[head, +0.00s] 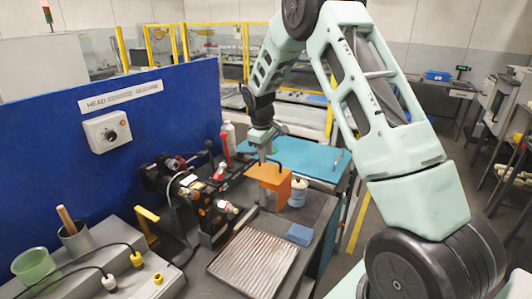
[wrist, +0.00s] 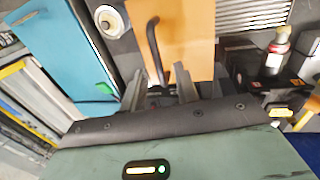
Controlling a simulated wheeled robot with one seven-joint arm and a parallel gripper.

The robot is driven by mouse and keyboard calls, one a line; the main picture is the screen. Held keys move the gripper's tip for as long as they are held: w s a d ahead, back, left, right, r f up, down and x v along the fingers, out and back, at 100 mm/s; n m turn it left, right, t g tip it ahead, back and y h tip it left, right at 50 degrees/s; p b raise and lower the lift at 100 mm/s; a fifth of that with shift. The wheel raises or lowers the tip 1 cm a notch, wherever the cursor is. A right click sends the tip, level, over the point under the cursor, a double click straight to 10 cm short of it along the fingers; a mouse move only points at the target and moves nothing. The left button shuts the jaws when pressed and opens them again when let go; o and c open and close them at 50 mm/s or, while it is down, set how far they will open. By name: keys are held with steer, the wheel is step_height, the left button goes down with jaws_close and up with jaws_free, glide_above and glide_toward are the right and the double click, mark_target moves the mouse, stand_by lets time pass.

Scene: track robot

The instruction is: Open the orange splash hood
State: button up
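The orange splash hood (head: 270,179) stands over the machine on the dark bench in the head view. Its flat orange face fills the top middle of the wrist view (wrist: 190,35). A black bent handle (wrist: 153,42) is on the hood. My gripper (wrist: 160,84) is at the hood, with its two grey fingers apart. The handle's lower end shows between the fingers in the wrist view; I see no firm contact. In the head view my gripper (head: 264,155) is just above and behind the hood, its tips partly hidden.
A ribbed metal tray (head: 253,262) lies in front of the hood. A white round container (head: 298,192) stands close to its right, with a blue block (head: 299,234) nearer. Machine parts and a red bottle (head: 225,149) crowd the left. A blue panel (head: 110,130) stands behind.

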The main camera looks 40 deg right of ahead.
steer(key=a+r+b, duration=0.1)
steer(key=r+b, duration=0.1)
steer(key=r, duration=0.6)
steer(key=s+a+r+b, duration=0.1)
steer(key=a+r+b, duration=0.1)
steer(key=r, duration=0.7)
steer(key=shift+b, duration=0.5)
steer(key=shift+s+a, duration=0.1)
